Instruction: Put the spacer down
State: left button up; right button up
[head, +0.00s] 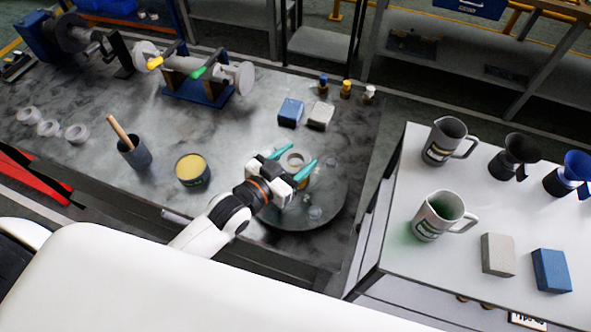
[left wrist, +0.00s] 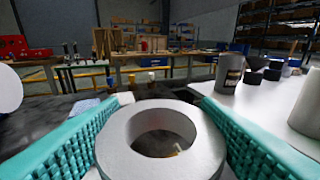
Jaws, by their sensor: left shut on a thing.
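My left gripper (head: 291,166) has two teal fingers and is shut on a grey ring-shaped spacer (head: 295,158). It holds the spacer over the far part of a dark round plate (head: 335,205) on the dark workbench. In the left wrist view the spacer (left wrist: 160,140) lies flat between the teal fingers, its hole facing up. I cannot tell whether its underside touches anything. Several similar pale rings, one of them here (head: 77,133), lie at the left of the bench. My right gripper is not in view.
A yellow-topped tin (head: 192,170) and a dark pot with a wooden handle (head: 135,152) stand left of my gripper. Blue (head: 290,112) and grey (head: 320,115) blocks lie behind it. A shaft on a blue stand (head: 195,85) is farther back. A white table (head: 400,265) with jugs is right.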

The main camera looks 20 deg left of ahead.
aim_at(296, 173)
pick_arm(q)
notch_tip(296, 173, down, 5)
jog(key=shift+r, duration=0.2)
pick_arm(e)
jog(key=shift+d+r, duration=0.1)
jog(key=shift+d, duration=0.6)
pick_arm(q)
jog(key=shift+f, duration=0.2)
jog(key=o, duration=1)
jog(key=shift+o, duration=0.2)
